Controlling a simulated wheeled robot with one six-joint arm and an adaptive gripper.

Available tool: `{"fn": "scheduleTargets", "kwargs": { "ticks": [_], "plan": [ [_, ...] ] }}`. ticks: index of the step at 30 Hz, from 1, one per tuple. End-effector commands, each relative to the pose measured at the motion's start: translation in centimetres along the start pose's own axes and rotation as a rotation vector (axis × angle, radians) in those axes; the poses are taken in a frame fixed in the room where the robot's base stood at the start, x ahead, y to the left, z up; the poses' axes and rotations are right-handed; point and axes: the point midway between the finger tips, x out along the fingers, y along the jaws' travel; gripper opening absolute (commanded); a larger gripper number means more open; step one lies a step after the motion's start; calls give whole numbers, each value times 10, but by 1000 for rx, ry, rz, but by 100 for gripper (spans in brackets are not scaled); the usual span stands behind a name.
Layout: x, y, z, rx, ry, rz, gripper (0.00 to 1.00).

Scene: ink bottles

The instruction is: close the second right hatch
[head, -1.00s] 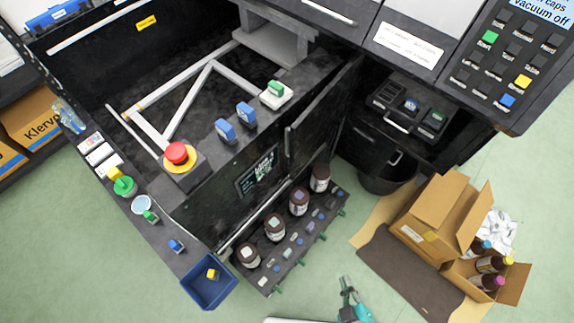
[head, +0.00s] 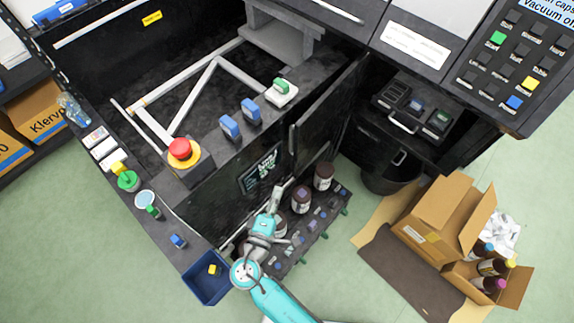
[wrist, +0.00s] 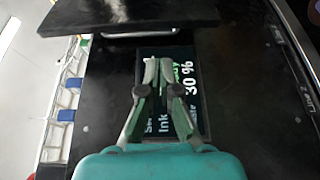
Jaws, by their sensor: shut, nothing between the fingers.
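An open black hatch panel (head: 328,112) stands out from the front of the black machine, with a pale handle on its near edge. In the wrist view a black panel with a pale handle (wrist: 138,34), apparently this hatch, crosses the top. My gripper (head: 285,186) is shut and empty in front of the machine, above the bottle rack. In the wrist view my gripper (wrist: 157,64) has its fingertips together over the lit display (wrist: 185,85), short of the handle. I cannot tell its exact distance from the panel. My arm hides some bottles.
A rack (head: 338,212) with several dark bottles (head: 324,176) sits low below the hatch. A red stop button (head: 181,149) and a blue bin (head: 203,284) are left. An open carton (head: 440,220) and a mat (head: 400,275) lie right. Green floor is clear between.

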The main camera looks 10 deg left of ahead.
Motion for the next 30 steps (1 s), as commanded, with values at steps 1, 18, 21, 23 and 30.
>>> {"fn": "scheduleTargets", "kwargs": {
  "ticks": [1, 18, 21, 23, 30],
  "plan": [
    [1, 2, -3, -1, -2, 7, 0],
    [79, 4, -2, -2, -5, 10, 0],
    [90, 3, -2, -2, -4, 9, 0],
    [94, 3, -2, -2, -4, 9, 0],
    [100, 3, -2, -2, -2, 9, 0]
  ]
}}
